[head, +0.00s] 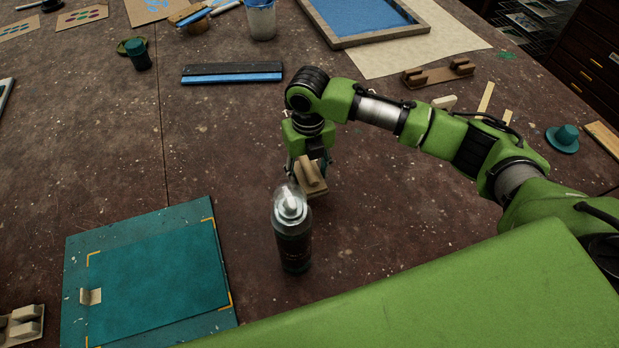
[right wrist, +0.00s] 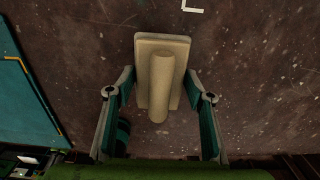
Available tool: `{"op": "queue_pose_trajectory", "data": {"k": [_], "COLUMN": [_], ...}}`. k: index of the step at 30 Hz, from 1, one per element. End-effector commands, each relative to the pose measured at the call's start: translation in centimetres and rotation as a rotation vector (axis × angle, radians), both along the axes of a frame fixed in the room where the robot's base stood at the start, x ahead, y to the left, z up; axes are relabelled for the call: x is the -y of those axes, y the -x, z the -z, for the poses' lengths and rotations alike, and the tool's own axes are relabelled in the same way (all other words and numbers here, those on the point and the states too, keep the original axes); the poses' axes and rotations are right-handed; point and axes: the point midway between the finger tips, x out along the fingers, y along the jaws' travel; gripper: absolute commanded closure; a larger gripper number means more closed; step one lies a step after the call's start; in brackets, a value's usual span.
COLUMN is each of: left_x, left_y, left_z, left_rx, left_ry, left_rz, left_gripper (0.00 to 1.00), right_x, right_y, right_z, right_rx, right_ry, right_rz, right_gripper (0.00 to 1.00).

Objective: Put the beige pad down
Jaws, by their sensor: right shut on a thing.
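The beige pad (head: 314,185) is a flat block with a rounded grip bar. It is at my right gripper (head: 308,162), near the middle of the head view. In the right wrist view the pad (right wrist: 152,45) lies between the two fingers, and the right gripper (right wrist: 164,88) is shut on it. The gripper points down, and the pad is low over the brown table. I cannot tell whether the pad touches the table top. The bottle and the fingers hide part of it in the head view. My left gripper is not in view.
A dark bottle with a clear cap (head: 293,245) stands just in front of the pad. A teal hinged board (head: 190,215) lies at the front left. A black and blue squeegee (head: 232,74) lies behind. Bare table (head: 400,200) shows to the right.

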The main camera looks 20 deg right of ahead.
Motion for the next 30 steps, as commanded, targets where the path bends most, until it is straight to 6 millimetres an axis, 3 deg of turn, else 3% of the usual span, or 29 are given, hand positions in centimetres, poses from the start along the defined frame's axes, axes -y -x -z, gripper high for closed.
{"op": "queue_pose_trajectory", "data": {"k": [9,20,21,22,30], "left_x": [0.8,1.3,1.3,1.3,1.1], "left_y": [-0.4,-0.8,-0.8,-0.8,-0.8], "left_z": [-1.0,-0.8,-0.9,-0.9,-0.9], "left_rx": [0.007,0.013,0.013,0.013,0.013], "left_ry": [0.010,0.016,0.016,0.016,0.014], "left_rz": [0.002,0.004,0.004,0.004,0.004], "left_gripper": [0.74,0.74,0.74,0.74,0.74], "right_x": [0.0,0.0,0.0,0.0,0.0], "right_y": [0.1,0.0,0.0,0.0,0.0], "right_z": [3.6,4.2,4.1,4.1,4.1], "right_rx": [-0.001,0.001,0.001,0.000,0.000], "right_ry": [0.000,0.001,0.001,0.001,0.001], "right_rz": [0.000,0.000,0.000,0.000,0.000], "right_gripper": [0.69,0.69,0.42,0.35,0.35]}}
